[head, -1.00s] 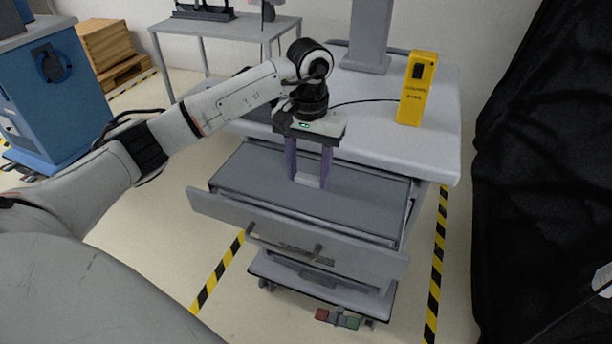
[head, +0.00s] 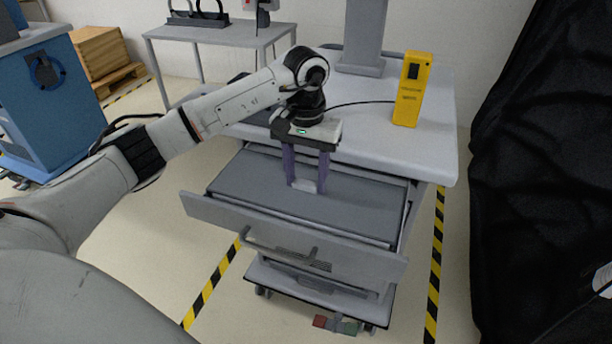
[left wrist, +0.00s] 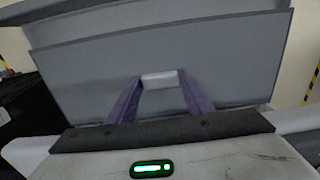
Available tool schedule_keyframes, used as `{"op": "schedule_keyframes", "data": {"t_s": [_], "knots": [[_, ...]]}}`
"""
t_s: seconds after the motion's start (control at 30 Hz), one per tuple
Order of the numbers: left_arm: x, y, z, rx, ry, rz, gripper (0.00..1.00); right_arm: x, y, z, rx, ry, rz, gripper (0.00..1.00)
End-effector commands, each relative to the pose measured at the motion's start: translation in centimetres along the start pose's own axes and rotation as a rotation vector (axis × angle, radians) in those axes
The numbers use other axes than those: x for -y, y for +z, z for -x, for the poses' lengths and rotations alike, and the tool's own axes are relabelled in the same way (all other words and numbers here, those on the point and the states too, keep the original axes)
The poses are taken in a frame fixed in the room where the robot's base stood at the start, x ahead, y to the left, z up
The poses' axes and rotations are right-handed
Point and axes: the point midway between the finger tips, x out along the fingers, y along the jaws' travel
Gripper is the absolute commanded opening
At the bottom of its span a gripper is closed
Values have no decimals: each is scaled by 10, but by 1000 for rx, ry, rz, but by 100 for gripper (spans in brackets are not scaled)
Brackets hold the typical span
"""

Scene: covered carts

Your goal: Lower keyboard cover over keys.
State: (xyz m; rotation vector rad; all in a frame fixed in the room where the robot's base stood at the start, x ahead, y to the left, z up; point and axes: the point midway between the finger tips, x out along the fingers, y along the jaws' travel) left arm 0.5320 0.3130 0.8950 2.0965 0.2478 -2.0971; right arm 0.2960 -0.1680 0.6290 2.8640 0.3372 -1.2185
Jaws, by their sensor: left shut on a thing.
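The keyboard cover (head: 250,190) is a flat grey panel lying across the pulled-out drawer of the cart, below the worktop. It fills much of the left wrist view (left wrist: 230,60). The keys are not visible. My left gripper (head: 306,187) points down from above the cover, its purple fingers shut on a small light grey tab on the cover. The tab (left wrist: 160,80) sits between the two fingertips in the left wrist view.
The drawer front (head: 290,238) with its handle faces me. A yellow device (head: 411,90) and a grey column (head: 362,35) stand on the worktop (head: 375,140). A black curtain (head: 540,180) hangs at right. A blue machine (head: 55,100) and a table (head: 225,35) stand at left.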

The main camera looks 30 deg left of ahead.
Motion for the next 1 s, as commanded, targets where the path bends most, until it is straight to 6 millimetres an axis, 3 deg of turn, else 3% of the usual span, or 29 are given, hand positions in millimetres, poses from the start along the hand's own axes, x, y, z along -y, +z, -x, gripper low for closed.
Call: {"op": "schedule_keyframes", "data": {"t_s": [0.03, 0.07, 0.17, 0.57, 1.0], "knots": [[0, 0, 0, -1, 0, 0, 18, 0, 0, 0, 0, 0, 0, 31], [0, 0, 0, -1, 0, 0, 51, 0, 0, 0, 0, 0, 0, 31], [0, 0, 0, -1, 0, 0, 68, 0, 0, 0, -1, -1, 0, 31], [0, -1, 9, -3, 0, 0, 68, 0, 0, 0, -2, -1, 0, 31], [0, -1, 88, -4, 0, 1, 68, 1, 2, -3, 0, -2, 2, 31]]}}
